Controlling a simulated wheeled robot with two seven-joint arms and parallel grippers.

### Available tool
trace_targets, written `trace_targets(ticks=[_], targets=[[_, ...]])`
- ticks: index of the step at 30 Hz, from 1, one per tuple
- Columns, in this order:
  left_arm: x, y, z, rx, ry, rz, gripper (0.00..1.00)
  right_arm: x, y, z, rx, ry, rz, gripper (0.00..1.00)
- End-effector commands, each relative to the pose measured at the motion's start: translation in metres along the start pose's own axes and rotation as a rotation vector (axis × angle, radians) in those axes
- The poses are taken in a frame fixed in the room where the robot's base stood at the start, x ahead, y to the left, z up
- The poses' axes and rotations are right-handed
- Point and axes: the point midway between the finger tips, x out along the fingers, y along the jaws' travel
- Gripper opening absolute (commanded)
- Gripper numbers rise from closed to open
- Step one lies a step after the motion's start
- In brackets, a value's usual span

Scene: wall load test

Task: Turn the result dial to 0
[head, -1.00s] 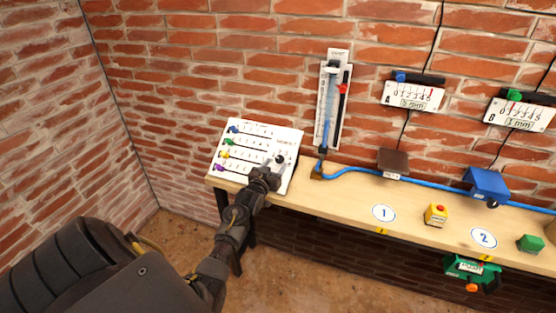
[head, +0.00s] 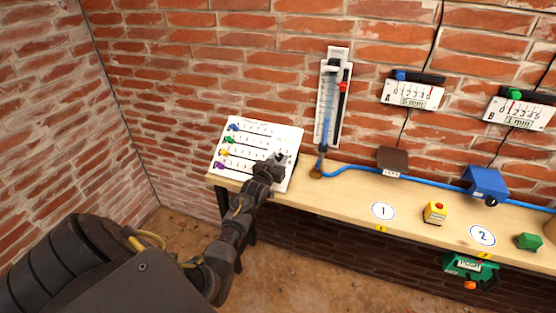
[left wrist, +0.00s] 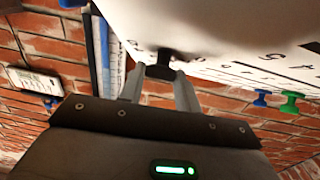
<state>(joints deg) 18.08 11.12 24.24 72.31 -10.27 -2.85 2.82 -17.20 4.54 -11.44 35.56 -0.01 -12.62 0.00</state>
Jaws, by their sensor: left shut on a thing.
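The white panel (head: 283,134) stands tilted on the left end of the bench, with coloured knobs in rows of marks at its left. The result dial is mostly hidden behind my gripper in the head view; a dark knob on the panel shows in the left wrist view (left wrist: 164,55). My left gripper (head: 277,163) is at the panel's lower right. In the left wrist view its fingers (left wrist: 161,73) are shut on the dark knob. The dial's pointer and reading cannot be made out. My right gripper is not in view.
The wooden bench (head: 340,193) runs right along the brick wall. A vertical scale (head: 328,110) with a blue hose stands right of the panel.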

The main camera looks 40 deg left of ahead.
Motion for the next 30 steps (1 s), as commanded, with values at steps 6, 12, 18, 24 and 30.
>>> trace_targets(ticks=[6,12,18,24,30], targets=[[0.0,0.002,0.0,-0.02,0.0,-0.025,0.1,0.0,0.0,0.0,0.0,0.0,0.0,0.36],[0.0,0.004,0.001,-0.082,0.003,-0.11,0.1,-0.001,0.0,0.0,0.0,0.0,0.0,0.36],[0.001,0.005,0.001,-0.166,0.007,-0.23,0.1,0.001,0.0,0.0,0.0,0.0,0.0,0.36],[0.001,0.007,0.001,-0.242,0.011,-0.339,0.1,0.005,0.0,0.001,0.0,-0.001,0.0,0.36],[0.002,0.008,0.001,-0.296,0.014,-0.416,0.1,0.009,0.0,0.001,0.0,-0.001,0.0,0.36]])
